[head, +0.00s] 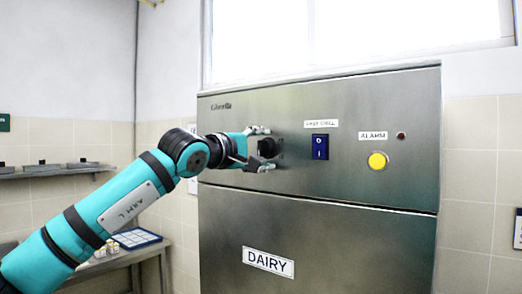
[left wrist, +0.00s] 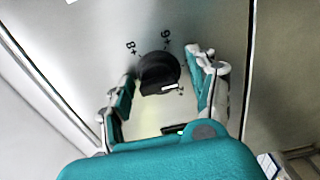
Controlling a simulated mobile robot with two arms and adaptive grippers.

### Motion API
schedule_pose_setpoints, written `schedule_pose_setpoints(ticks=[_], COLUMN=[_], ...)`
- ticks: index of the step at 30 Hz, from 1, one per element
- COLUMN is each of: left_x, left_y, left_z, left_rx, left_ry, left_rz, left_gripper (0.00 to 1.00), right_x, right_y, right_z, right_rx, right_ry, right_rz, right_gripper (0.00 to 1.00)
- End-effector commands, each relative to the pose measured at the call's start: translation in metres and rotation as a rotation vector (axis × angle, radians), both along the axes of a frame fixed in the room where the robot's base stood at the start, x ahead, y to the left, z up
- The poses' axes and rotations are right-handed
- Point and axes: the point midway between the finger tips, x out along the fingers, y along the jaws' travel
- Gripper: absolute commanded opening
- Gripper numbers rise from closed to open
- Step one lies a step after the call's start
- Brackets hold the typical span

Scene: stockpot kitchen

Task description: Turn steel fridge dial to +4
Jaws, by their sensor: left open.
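The steel fridge's round black dial (head: 266,147) is on the upper front panel, partly covered by my left gripper in the head view. In the left wrist view the dial (left wrist: 157,68) shows a short white line at its lower edge. Above it are an upside-down "8" mark and one that reads as 6 or 9. A small mark near the white line is too blurred to read. My left gripper (head: 262,148) is open, with its fingers (left wrist: 162,72) on either side of the dial. Contact cannot be told. My right gripper is not in view.
A DAIRY label (head: 268,262) is on the door below. A side table (head: 148,254) stands at the left.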

Motion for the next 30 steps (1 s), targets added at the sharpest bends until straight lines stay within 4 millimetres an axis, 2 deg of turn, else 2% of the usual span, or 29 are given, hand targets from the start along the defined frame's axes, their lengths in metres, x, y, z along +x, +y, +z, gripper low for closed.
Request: schedule_pose_setpoints(ticks=[8,21,25,30], left_x=[-0.009,-0.079,-0.091,-0.097], left_y=[0.009,0.059,0.067,0.071], left_z=[0.001,0.000,0.000,0.000], left_rx=[0.000,0.000,0.000,-0.001], left_ry=[-0.002,-0.002,0.000,0.001], left_rz=[0.001,0.001,0.000,0.000], left_gripper=[0.59,0.59,0.59,0.59], right_x=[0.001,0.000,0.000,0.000], right_y=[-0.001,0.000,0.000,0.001], right_z=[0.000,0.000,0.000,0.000], right_rx=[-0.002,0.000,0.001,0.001], right_ry=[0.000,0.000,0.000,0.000], right_rz=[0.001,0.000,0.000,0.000], right_gripper=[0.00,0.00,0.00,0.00])
